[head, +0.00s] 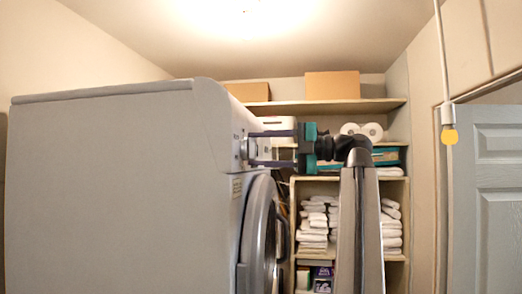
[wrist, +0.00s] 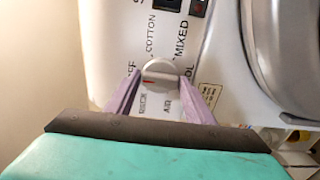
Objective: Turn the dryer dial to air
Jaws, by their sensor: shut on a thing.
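The dryer (head: 120,190) is a large grey-white machine on the left in the head view. Its dial (wrist: 158,68) is a round pale knob with a raised grip bar. A red mark shows at the bar's left end, on the side of the OFF label, which is partly hidden. COTTON and MIXED are printed above the dial; the AIR label (wrist: 168,106) is below it. My gripper (wrist: 160,80) has its two purple fingers on either side of the dial, shut on it. In the head view my gripper (head: 252,149) reaches the dryer's front from the right.
The round dryer door (head: 260,235) is below the dial. Shelves with white towels (head: 313,225) and cardboard boxes (head: 332,85) stand behind my arm. A pull cord with a yellow end (head: 449,136) hangs at the right, before a grey door (head: 488,200).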

